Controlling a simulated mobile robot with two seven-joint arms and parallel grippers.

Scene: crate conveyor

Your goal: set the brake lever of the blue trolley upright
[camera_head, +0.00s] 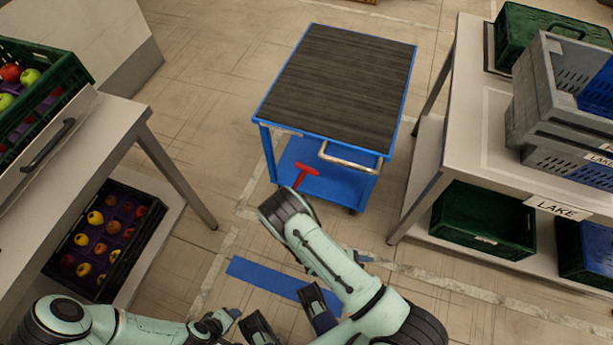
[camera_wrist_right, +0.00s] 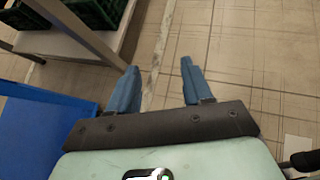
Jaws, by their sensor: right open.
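The blue trolley (camera_head: 390,128) with a dark wooden top stands ahead in the head view. Its red T-shaped brake lever (camera_head: 305,170) shows at the near side, low by the lower deck, and looks slanted. My right forearm ends just below the lever. My right gripper (camera_head: 362,257) is mostly hidden under that forearm, to the right of and nearer than the lever. In the right wrist view it is open and empty (camera_wrist_right: 160,70), over bare floor, with a blue surface at lower left. My left gripper (camera_head: 222,318) is at the bottom; its jaws are unclear.
A pale handle (camera_head: 350,160) sticks out from the trolley's near side. The left table (camera_head: 125,115) holds crates of fruit. The right table (camera_head: 480,125) bears grey and green crates, with more on its lower shelf. A blue floor strip (camera_head: 262,277) lies before the trolley. Floor between is clear.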

